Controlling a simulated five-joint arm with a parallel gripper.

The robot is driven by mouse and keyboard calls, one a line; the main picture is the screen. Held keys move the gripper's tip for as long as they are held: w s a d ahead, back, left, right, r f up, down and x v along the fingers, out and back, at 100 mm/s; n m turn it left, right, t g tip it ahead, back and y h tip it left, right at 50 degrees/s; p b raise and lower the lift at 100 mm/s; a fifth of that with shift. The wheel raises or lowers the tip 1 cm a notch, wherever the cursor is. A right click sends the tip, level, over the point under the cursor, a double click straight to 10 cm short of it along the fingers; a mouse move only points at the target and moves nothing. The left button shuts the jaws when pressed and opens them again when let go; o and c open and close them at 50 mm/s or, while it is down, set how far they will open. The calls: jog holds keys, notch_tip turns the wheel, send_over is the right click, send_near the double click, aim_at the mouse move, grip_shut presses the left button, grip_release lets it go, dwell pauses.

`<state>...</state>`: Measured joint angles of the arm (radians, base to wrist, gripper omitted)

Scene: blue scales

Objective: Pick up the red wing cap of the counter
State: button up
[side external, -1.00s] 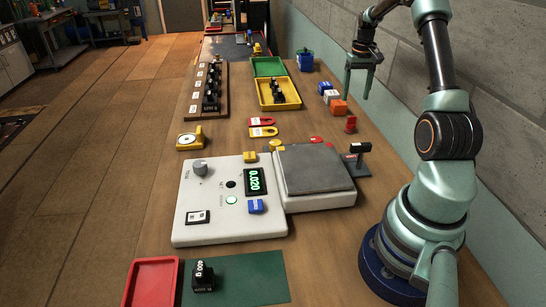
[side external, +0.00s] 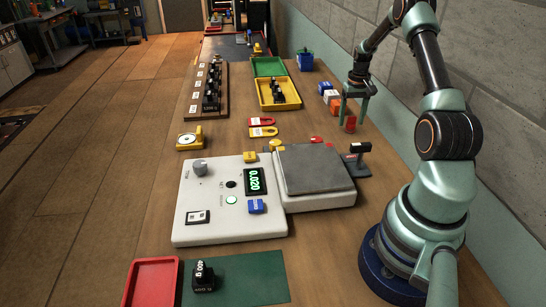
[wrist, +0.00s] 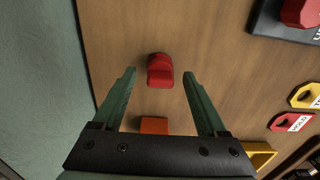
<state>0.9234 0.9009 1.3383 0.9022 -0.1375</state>
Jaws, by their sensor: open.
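The red wing cap (side external: 350,124) stands on the wooden table near the wall side, in front of the orange block. In the wrist view the red cap (wrist: 160,72) lies between my two fingertips, with a gap on each side. My gripper (side external: 353,112) points down with its fingers around the cap in the side view, and is open and empty. The wrist view also shows my open gripper (wrist: 159,75). I cannot tell the exact height of the fingertips over the table.
An orange block (wrist: 154,125) lies just behind the cap, with white and blue blocks further back. A dark stand (side external: 358,162) is beside the scale's grey pan (side external: 314,172). Red and yellow tags (side external: 262,132) lie to the left. The wall is close on the right.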

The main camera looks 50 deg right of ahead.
grip_shut()
jog(key=shift+r, duration=0.1)
